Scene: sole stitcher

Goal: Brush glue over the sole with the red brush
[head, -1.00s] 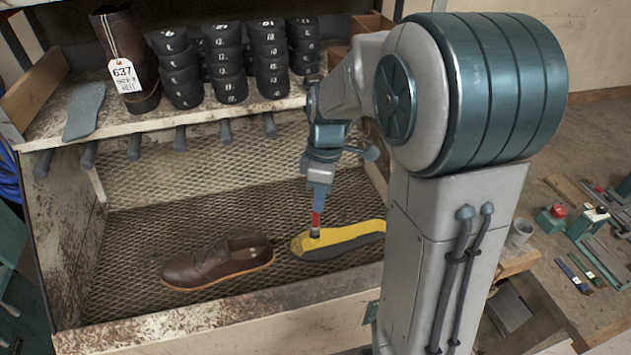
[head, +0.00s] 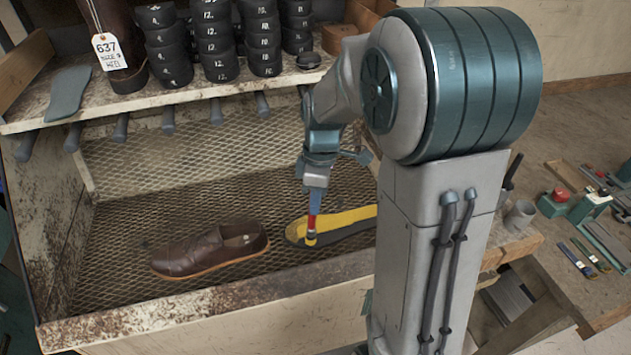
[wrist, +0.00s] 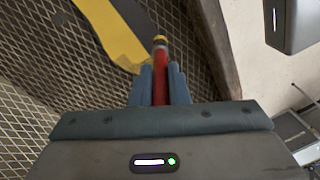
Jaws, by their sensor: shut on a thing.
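My gripper (head: 315,197) is shut on the red brush (head: 312,225), which points down. The brush also shows between the fingers in the wrist view (wrist: 160,75). Its yellow-and-dark tip is at the toe end of the sole (head: 340,220), near the front edge; I cannot tell if it touches. The sole has a yellow top with a dark edge and lies on the mesh floor of the bench. In the wrist view the sole (wrist: 108,32) lies just beyond the brush tip. Part of the sole's right end is hidden by my arm in the head view.
A brown shoe (head: 210,252) lies on the mesh left of the sole. The bench's front ledge (head: 200,315) is raised. A shelf (head: 190,92) above holds stacks of black discs and a tagged boot (head: 112,45). Tools lie on the right bench (head: 590,250).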

